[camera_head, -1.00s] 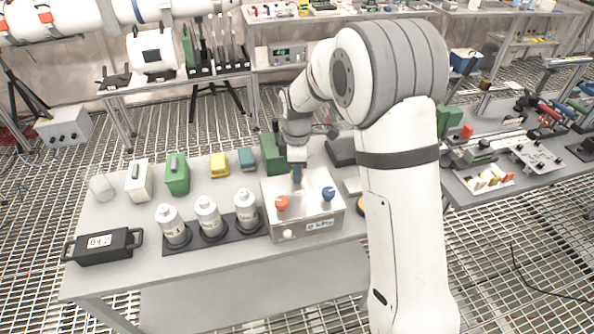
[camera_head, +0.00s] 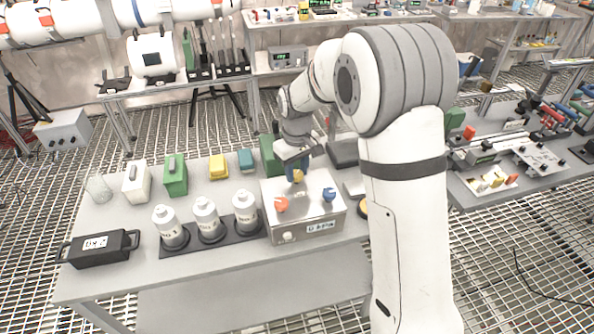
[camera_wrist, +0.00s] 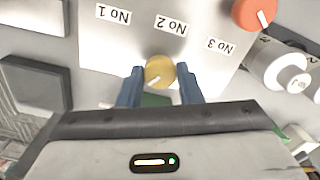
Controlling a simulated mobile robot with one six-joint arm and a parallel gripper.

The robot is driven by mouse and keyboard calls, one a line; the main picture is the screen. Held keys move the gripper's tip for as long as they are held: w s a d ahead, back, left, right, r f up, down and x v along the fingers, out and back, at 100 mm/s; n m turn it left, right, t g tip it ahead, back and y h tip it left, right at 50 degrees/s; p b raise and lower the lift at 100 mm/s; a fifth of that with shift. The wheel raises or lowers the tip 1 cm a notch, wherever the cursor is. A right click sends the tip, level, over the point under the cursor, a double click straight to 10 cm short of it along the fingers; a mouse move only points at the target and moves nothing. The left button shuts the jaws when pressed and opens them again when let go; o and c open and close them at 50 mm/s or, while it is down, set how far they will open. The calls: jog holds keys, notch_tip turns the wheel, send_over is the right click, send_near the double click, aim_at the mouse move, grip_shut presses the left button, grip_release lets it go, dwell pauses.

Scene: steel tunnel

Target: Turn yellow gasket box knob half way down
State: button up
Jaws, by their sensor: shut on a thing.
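The steel box (camera_head: 276,231) stands at the right part of the near table, with an orange knob (camera_head: 281,204), a yellow knob (camera_head: 298,176) and a blue knob (camera_head: 329,194). In the wrist view the yellow knob (camera_wrist: 160,70) sits below the label "No 2", its white mark pointing to the lower left. My gripper (camera_head: 296,170) comes down from above on the yellow knob. In the wrist view my gripper (camera_wrist: 160,87) has one blue finger on each side of the knob and is shut on it. The orange knob (camera_wrist: 257,12) is at the upper right there.
White bottles (camera_head: 206,219) stand in a dark holder left of the box. A black case (camera_head: 98,248) lies at the table's left end. A green block (camera_head: 270,156) stands behind the box. Small coloured boxes line the table's back.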

aim_at(297, 173)
jog(key=m, duration=0.5)
jog(key=shift+m+b, duration=0.3)
jog(key=m, duration=0.5)
dwell(0.4)
jog(key=o, duration=1)
jog(key=shift+r+b, duration=0.35)
jog(key=shift+r, duration=3.55)
